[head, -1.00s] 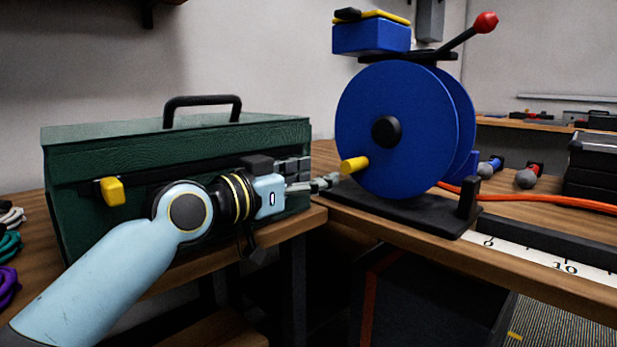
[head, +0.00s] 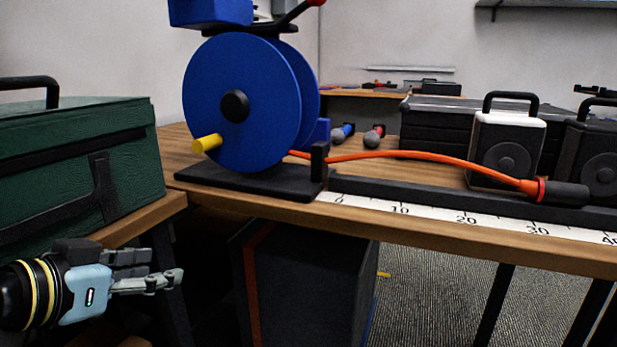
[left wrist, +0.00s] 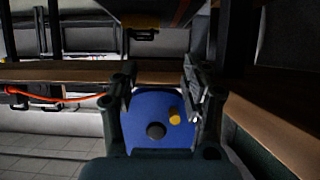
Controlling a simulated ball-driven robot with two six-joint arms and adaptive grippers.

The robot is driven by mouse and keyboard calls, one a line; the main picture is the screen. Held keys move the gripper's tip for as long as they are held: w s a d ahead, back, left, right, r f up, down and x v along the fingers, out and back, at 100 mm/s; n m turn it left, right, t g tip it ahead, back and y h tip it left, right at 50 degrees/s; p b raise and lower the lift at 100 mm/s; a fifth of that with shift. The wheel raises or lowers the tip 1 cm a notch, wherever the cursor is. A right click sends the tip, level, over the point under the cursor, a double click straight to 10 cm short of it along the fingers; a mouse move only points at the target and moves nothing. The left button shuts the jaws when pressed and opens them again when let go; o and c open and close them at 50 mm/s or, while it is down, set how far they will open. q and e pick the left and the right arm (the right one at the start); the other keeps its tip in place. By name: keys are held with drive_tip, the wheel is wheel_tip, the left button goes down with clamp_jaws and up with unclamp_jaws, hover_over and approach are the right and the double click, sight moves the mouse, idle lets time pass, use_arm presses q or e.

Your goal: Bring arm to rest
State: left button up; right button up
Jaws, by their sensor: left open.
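My left gripper (head: 165,268) is open and empty, low at the left of the head view. It is in front of and below the bench edge, beside the green toolbox. The blue cable reel (head: 215,75) stands on its black base (head: 250,182), above and to the right of the gripper. The reel's yellow crank handle (head: 207,143) is clear of the fingers. In the left wrist view the open fingers (left wrist: 157,98) frame the blue reel (left wrist: 140,110) at a distance. My right gripper is not in view.
A green toolbox (head: 90,140) stands on the bench at left. An orange cable (head: 420,154) runs right from the reel, over a ruler strip (head: 430,212), to a black connector (head: 563,192). A dark bin (head: 310,280) stands below the bench.

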use_arm(q)
drive_tip(key=s+a+f+n+g+y, duration=0.25)
drive_tip(key=s+f+g, duration=0.3)
drive_tip(key=s, duration=0.75)
drive_tip(key=s+a+f+n+g+y, duration=0.15)
drive_tip(key=s+f+g+y, duration=0.35)
drive_tip(key=s, duration=0.8)
drive_tip(key=s+a+f+h+p, duration=0.1)
drive_tip(key=s+a+f+p, duration=0.15)
drive_tip(key=f, duration=0.95)
drive_tip(key=s+a+f+h+p, duration=0.1)
drive_tip(key=s+f+p, duration=0.15)
drive_tip(key=f, duration=0.85)
drive_tip(key=s+f+p, duration=0.1)
drive_tip(key=s+f, duration=0.4)
drive_tip(key=s, duration=0.3)
drive_tip(key=s+a+f+p, duration=0.1)
drive_tip(key=s+f+p, duration=0.1)
drive_tip(key=s+f, duration=0.3)
drive_tip(key=s+g, duration=0.1)
drive_tip(key=s, duration=0.2)
drive_tip(key=shift+s, duration=0.15)
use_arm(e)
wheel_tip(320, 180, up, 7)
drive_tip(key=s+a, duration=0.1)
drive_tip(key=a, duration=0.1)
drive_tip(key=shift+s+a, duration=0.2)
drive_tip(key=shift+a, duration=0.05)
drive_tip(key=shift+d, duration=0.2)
